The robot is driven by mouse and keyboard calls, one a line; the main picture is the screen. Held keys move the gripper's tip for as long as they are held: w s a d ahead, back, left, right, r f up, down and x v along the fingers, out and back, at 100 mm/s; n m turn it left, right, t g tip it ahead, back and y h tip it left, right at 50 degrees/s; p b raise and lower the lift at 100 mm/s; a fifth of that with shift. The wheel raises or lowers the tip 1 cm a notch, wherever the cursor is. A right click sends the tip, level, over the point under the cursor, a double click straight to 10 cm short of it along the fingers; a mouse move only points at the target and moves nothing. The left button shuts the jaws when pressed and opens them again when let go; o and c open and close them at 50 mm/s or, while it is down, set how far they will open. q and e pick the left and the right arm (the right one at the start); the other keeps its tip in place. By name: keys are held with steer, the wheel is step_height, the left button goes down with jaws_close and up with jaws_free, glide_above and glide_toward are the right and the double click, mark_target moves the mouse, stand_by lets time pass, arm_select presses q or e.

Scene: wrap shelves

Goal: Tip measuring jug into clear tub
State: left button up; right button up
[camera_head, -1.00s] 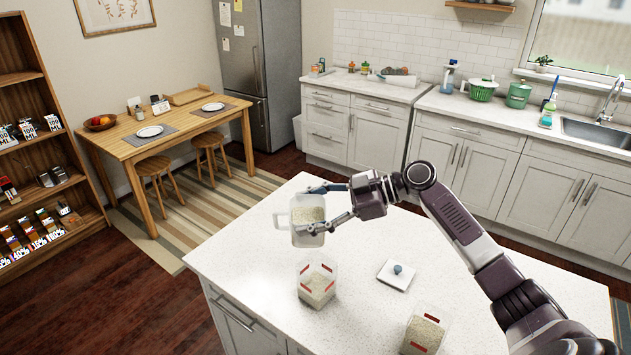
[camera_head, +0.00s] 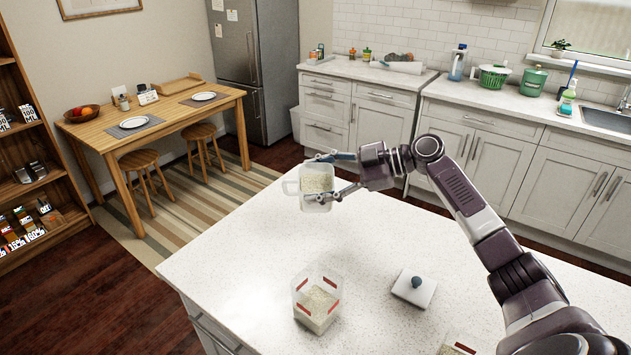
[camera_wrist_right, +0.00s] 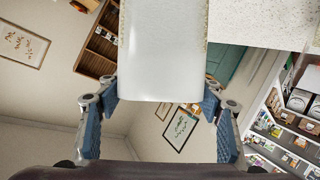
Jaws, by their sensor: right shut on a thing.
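The measuring jug (camera_head: 317,184) is a clear jug with pale grains inside and a handle on its left. My right gripper (camera_head: 333,176) is shut on it, one finger on each side, and holds it upright above the far part of the island. The jug's pale wall fills the upper middle of the right wrist view (camera_wrist_right: 163,50), between the fingers (camera_wrist_right: 160,110). The clear tub (camera_head: 318,297), with red corner marks and pale grains in it, stands on the island below and nearer than the jug. My left gripper is not in view.
The white island top (camera_head: 240,250) is mostly clear around the tub. A white lid with a blue-grey knob (camera_head: 414,289) lies right of the tub. A second container with red marks (camera_head: 455,349) is cut off at the bottom edge.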

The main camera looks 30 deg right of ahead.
steer(key=s+a, duration=0.2)
steer(key=s, duration=0.1)
steer(key=shift+s+n, duration=0.15)
steer(key=shift+n, duration=0.25)
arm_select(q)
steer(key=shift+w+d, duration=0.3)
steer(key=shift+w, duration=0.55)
arm_select(e)
steer(key=s+a+f+n+t, duration=0.3)
steer(key=s+a, duration=0.4)
steer(key=s, duration=0.4)
steer(key=shift+s+a+n+h, duration=0.15)
steer(key=shift+n+h, duration=0.15)
steer(key=shift+n, duration=0.5)
steer(key=shift+r, duration=0.1)
arm_select(q)
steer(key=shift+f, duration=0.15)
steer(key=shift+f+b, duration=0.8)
steer(key=shift+b, duration=0.25)
arm_select(e)
steer(key=shift+s, duration=0.1)
